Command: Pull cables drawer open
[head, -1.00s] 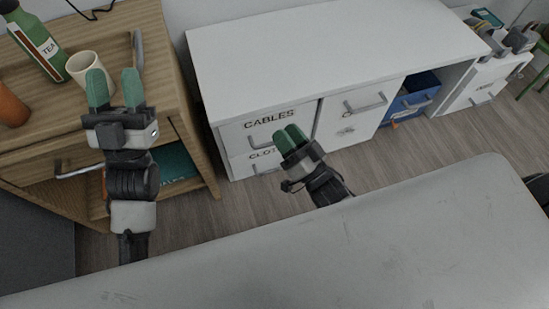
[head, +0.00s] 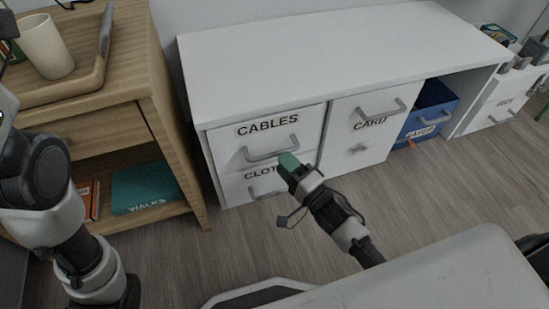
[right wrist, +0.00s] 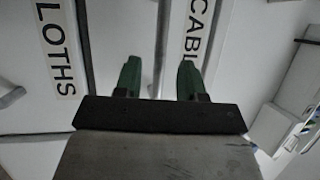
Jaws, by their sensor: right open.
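The cables drawer (head: 228,140) is the upper left drawer of the white cabinet, labelled CABLES, and looks shut. Its grey bar handle (head: 256,156) sits below the label. My right gripper (head: 288,162) is at the right end of this handle. In the right wrist view the green fingers (right wrist: 160,80) are spread, with the handle bar (right wrist: 162,40) running between them. I cannot tell whether they touch it. The CABLES label (right wrist: 196,30) shows beside the right finger. My left arm is at the left edge of the head view, its gripper out of frame.
The cloths drawer (head: 236,190) lies directly below. The card door (head: 375,115) and a blue bin (head: 425,122) are to the right. A wooden cabinet (head: 150,85) with a cup (head: 46,46) stands left. Bare floor lies in front of the drawers.

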